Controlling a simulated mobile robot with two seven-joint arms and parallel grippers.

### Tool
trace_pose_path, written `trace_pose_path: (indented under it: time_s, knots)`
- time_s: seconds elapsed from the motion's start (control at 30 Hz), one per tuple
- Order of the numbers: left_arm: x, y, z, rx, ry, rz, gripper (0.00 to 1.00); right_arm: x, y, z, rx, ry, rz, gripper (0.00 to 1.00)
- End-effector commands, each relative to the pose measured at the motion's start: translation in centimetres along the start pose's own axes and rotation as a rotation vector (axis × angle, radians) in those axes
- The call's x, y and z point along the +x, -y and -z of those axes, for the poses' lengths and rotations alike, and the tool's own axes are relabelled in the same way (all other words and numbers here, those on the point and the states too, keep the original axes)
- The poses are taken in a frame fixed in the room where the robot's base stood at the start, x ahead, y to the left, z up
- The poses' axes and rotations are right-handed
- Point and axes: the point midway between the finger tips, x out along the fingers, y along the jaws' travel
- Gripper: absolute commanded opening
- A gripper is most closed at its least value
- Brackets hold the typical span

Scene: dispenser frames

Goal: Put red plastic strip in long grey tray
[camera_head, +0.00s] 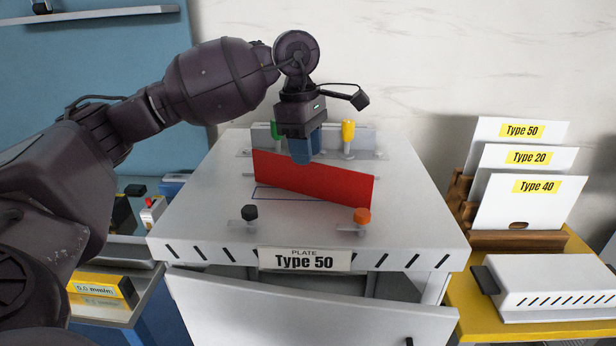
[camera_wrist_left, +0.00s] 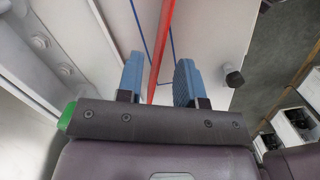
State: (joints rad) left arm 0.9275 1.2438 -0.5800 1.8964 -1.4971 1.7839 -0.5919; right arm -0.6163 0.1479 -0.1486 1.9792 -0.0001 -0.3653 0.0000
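The red plastic strip (camera_head: 325,185) stands on its long edge on the white work table, across a thin blue outline. My left gripper (camera_head: 303,150) is over the strip's upper edge, pointing down. In the left wrist view, the blue fingers of the left gripper (camera_wrist_left: 158,78) are apart, one on each side of the red strip (camera_wrist_left: 164,45), with gaps visible. My right gripper is in neither view. A grey tray (camera_head: 130,251) shows at the left, partly hidden by my left arm; I cannot tell whether it is the long grey tray.
Black (camera_head: 250,212), orange (camera_head: 361,215), yellow (camera_head: 348,130) and green clamps surround the strip. A "Type 50" label (camera_head: 305,260) is on the table front, above a white drawer front (camera_head: 310,309). Card holders (camera_head: 515,238) and a slotted white box (camera_head: 545,286) stand at the right.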

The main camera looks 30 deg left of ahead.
Motion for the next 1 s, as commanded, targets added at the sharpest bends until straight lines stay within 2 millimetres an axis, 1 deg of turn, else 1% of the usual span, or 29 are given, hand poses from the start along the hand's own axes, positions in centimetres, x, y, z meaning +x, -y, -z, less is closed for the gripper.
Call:
trace_pose_path:
  time_s: [0.17, 0.33, 0.4, 0.5, 0.6, 0.77, 0.8, 0.87, 1.0]
  knots:
    - [1.1, 0.1, 0.0, 0.001, 0.000, 0.003, 0.34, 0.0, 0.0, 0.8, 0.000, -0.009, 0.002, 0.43]
    - [3.3, 0.1, 0.1, 0.001, 0.001, 0.002, 0.34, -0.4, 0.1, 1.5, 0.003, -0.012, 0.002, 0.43]
    - [4.3, 0.1, 0.1, 0.001, 0.001, 0.003, 0.34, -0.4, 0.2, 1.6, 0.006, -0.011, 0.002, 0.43]
    - [5.1, 0.0, 0.1, 0.001, 0.000, 0.000, 0.34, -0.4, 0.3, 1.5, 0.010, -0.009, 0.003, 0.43]
    - [5.4, 0.0, 0.1, 0.001, 0.001, 0.000, 0.34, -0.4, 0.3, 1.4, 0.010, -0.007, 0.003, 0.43]
    - [5.5, 0.0, 0.1, 0.001, 0.000, -0.001, 0.34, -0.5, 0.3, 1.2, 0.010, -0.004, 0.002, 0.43]
    - [5.5, 0.0, 0.1, 0.001, 0.000, -0.001, 0.33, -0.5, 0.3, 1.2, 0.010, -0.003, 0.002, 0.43]
    - [5.5, 0.0, 0.1, 0.001, 0.000, -0.001, 0.23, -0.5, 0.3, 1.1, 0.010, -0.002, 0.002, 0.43]
    - [5.4, 0.0, 0.1, 0.000, 0.000, -0.001, 0.02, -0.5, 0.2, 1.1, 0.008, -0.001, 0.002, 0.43]
